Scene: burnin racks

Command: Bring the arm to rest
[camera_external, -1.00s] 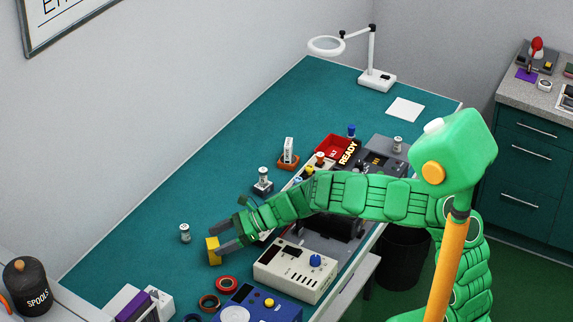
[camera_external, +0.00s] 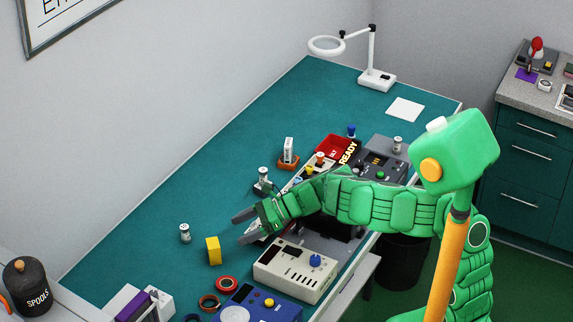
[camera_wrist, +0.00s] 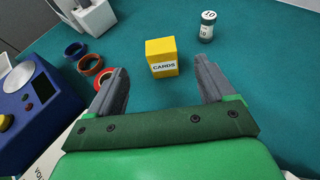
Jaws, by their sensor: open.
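My gripper (camera_external: 243,227) is open and empty over the teal bench (camera_external: 150,225), with its two grey fingers spread apart. In the wrist view my gripper (camera_wrist: 162,92) shows both fingers with nothing between their tips. A yellow box marked CARDS (camera_wrist: 162,58) stands upright on the bench ahead of the fingers, apart from them. In the external view the yellow box (camera_external: 213,250) is left of and below the fingers. My green arm reaches across the bench from the right.
A small labelled cylinder (camera_external: 185,233) stands left of the box. A cream instrument (camera_external: 295,270), a blue device (camera_external: 262,304) and coloured rings (camera_external: 226,284) lie near the front. Another cylinder (camera_external: 264,177) stands behind the gripper. The bench's back left is clear.

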